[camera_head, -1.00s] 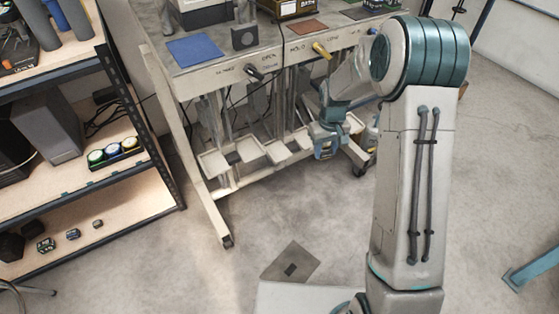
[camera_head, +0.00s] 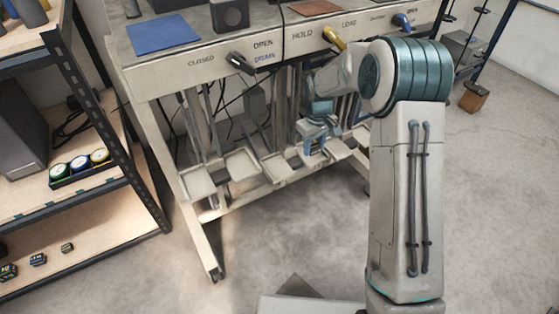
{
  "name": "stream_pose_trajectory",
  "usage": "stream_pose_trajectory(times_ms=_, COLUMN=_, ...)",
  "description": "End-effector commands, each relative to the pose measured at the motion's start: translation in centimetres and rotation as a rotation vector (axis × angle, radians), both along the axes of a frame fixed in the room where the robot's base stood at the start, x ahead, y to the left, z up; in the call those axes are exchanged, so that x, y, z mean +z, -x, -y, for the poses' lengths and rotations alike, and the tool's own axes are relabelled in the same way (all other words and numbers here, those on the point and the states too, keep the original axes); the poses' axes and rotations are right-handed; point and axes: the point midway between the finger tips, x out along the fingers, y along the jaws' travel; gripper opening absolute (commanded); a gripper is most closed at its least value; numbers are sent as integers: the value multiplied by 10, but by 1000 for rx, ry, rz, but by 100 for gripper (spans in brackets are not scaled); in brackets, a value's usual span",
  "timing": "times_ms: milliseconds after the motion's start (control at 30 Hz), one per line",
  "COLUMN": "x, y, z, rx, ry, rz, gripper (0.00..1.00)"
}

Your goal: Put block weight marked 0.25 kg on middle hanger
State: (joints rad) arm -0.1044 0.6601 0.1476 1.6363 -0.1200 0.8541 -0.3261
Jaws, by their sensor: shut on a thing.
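My gripper (camera_head: 318,142) points down at the front of the bench, over the right-hand hanging trays. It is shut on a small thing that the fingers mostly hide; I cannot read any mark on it. Several pale trays hang on rods below the bench top. The left tray (camera_head: 194,184) and the second tray (camera_head: 242,165) hang clear of my gripper. A middle tray (camera_head: 276,168) hangs just left of my gripper. A right tray (camera_head: 337,150) is partly behind or below the gripper; I cannot tell whether they touch.
The bench front (camera_head: 190,72) carries a black lever (camera_head: 240,62), a yellow lever (camera_head: 333,38) and a blue lever (camera_head: 402,20). A shelf rack (camera_head: 140,185) at left holds coloured round pieces (camera_head: 80,163) and small dark blocks (camera_head: 38,260). Open floor lies in front.

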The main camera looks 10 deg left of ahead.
Motion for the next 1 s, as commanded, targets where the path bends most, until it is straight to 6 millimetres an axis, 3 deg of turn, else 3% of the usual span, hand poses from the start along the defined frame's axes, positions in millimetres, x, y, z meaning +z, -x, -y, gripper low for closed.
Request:
stream_pose_trajectory(times_ms=300, x=-45, y=-11, z=-68, rx=10, ry=-1, rz=1, gripper=7)
stream_pose_trajectory(times_ms=500, x=-64, y=-19, z=-102, rx=5, ry=-1, rz=2, gripper=7)
stream_pose_trajectory(times_ms=733, x=-74, y=-21, z=-113, rx=1, ry=0, rz=0, gripper=7)
stream_pose_trajectory(times_ms=1000, x=-110, y=-21, z=-112, rx=1, ry=0, rz=0, gripper=7)
